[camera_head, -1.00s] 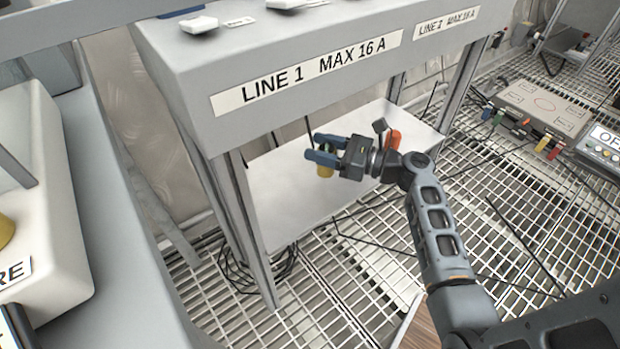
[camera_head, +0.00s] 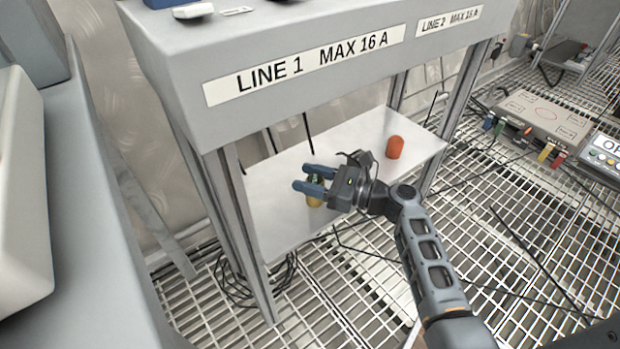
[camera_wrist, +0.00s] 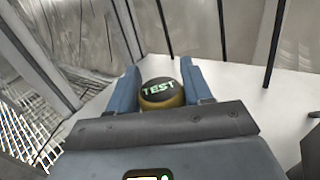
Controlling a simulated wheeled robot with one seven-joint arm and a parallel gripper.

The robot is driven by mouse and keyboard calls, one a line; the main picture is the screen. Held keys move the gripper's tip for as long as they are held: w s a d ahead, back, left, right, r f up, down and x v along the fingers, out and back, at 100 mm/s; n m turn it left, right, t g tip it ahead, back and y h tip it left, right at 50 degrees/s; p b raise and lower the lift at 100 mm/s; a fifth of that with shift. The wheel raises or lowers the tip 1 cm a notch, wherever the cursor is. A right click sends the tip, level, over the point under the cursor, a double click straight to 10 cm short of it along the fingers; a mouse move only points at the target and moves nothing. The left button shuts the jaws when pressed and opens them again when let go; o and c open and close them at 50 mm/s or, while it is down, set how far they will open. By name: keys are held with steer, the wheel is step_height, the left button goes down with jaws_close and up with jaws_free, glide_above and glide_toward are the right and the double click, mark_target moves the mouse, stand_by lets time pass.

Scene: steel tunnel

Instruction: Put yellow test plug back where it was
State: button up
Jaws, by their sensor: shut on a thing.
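The yellow test plug (camera_head: 314,200) is between the blue fingers of my gripper (camera_head: 312,180), which is shut on it. In the wrist view the plug (camera_wrist: 161,93) shows a dark top marked "TEST" in green letters, with its yellow body below. The fingers (camera_wrist: 160,88) stand on either side of it. The plug is at the white lower shelf (camera_head: 275,212) under the "LINE 1" panel, near the shelf's front edge. I cannot tell whether its underside touches the shelf.
An orange plug-like object (camera_head: 394,147) stands on the shelf to the right of my gripper. Thin dark rods or cables (camera_head: 308,135) rise from the shelf. The grey "LINE 1" panel (camera_head: 300,75) overhangs it. A grey steel leg (camera_head: 240,230) stands left of my gripper.

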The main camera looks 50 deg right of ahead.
steer(key=o, duration=1.2)
steer(key=shift+r, duration=0.1)
steer(key=p+v, duration=0.4)
steer(key=v, duration=0.8)
steer(key=s+a+f+n+g+h, duration=0.2)
steer(key=s+a+f+n+g, duration=0.25)
steer(key=a, duration=0.35)
steer(key=s+a+f+n+g+h, duration=0.2)
steer(key=s+a+f+n+g, duration=0.1)
steer(key=s+a+f+n, duration=0.4)
steer(key=s+a+r+n+t, duration=0.1)
steer(key=s+a+r+n, duration=0.1)
steer(key=r+n, duration=0.5)
steer(key=s+a+r+n+t, duration=0.2)
steer(key=r+n, duration=0.5)
steer(key=r, duration=0.4)
steer(key=s+a+r+n+t+h, duration=0.1)
steer(key=s+a+r+n+t, duration=0.1)
steer(key=s+a+r+n, duration=0.2)
step_height(320, 180, up, 5)
steer(key=n, duration=0.3)
steer(key=shift+a, duration=0.1)
